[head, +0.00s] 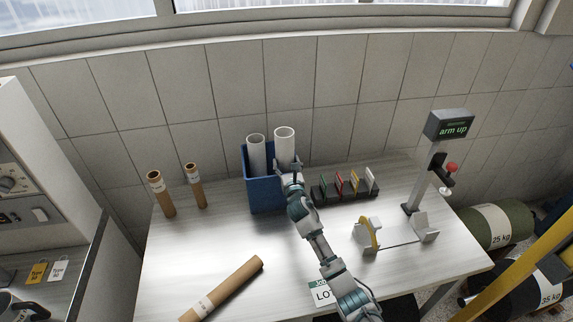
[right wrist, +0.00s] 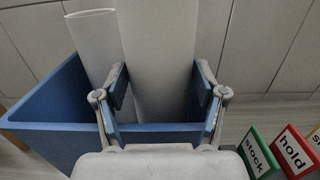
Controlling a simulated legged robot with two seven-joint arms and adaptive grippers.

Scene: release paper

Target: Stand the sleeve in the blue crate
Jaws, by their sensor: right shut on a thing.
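The blue crate (head: 262,195) stands at the back of the table; its wall and rim fill the lower left of the right wrist view (right wrist: 45,112). Two white tubes rise out of it: a left one (head: 256,148) and a wider-looking right one (head: 284,143), which I take to be the sleeve. My right gripper (head: 289,180) is at the crate's front right; in the right wrist view its fingers (right wrist: 162,82) are on both sides of the right tube (right wrist: 157,40). That tube looks upright. Its lower end is hidden, so I cannot tell whether it touches the crate floor. My left gripper is out of view.
Two brown tubes (head: 161,194) (head: 195,187) stand left of the crate; another brown tube (head: 222,289) lies at the front. A rack of coloured cards (head: 346,188) is close right of the crate. A stand with an "arm up" display (head: 451,127) is farther right.

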